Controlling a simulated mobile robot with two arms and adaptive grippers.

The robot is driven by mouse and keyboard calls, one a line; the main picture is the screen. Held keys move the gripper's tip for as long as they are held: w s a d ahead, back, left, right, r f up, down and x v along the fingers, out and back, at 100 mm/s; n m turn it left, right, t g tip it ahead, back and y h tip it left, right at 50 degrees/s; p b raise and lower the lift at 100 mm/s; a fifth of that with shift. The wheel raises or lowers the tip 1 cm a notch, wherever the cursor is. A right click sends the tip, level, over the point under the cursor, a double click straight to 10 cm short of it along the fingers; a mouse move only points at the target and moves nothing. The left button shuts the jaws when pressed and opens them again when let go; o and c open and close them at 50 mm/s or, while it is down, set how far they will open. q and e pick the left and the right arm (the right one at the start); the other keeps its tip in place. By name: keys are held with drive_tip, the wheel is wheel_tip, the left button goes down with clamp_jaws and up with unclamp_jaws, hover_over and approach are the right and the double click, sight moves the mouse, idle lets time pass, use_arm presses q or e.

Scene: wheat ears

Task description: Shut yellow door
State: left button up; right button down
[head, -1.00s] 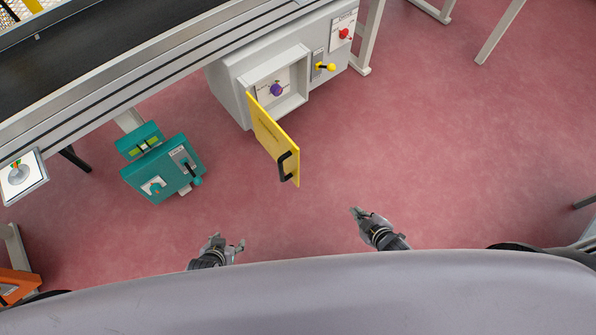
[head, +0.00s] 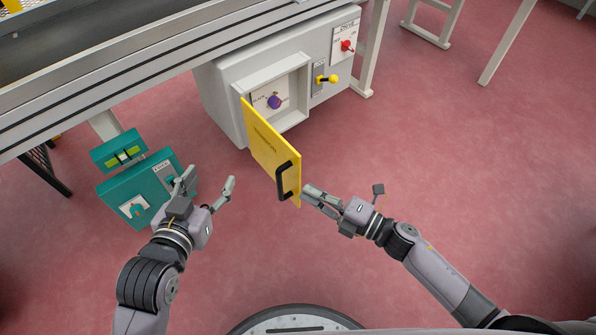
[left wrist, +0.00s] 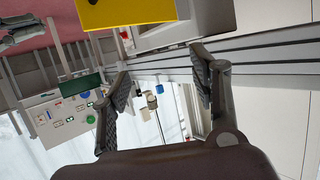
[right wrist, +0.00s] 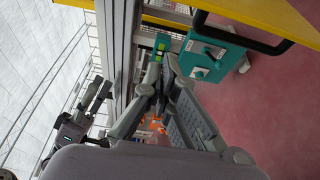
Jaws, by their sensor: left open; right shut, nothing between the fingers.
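The yellow door (head: 268,148) stands swung open from the grey cabinet (head: 228,110), hinged at the left side of its recess, with a black handle (head: 284,182) near its free edge. The door's edge also shows in the right wrist view (right wrist: 262,14) and in the left wrist view (left wrist: 125,12). My right gripper (head: 306,192) is shut and empty, at the right of the door's free lower end; I cannot tell whether it touches. My left gripper (head: 210,184) is open and empty, to the left of the door and apart from it.
Inside the recess is a purple knob (head: 274,102). A yellow lever (head: 328,79) and a red knob (head: 346,46) are on the cabinet front. A teal box (head: 140,190) stands left, close to my left gripper. The conveyor (head: 130,85) runs above.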

sight(298, 169)
use_arm(q)
wheel_tip(298, 169, up, 9)
drive_tip(key=w+d+t+h+b, duration=0.1)
drive_tip(key=t+b, duration=0.1)
drive_tip(key=t, duration=0.3)
drive_tip(key=shift+w+d+r+t+h, duration=0.2)
drive_tip(key=shift+w+d+t+h, duration=0.15)
drive_tip(key=shift+d+t+h, duration=0.05)
use_arm(e)
drive_tip(key=shift+w+a, duration=0.55)
drive_tip(key=shift+w, duration=0.65)
drive_tip(key=shift+w+a, duration=0.55)
drive_tip(key=shift+w, duration=0.6)
drive_tip(key=shift+w+a, duration=0.55)
drive_tip(key=shift+w, duration=0.65)
use_arm(q)
drive_tip(key=shift+r, duration=0.1)
use_arm(e)
drive_tip(key=shift+d, duration=0.1)
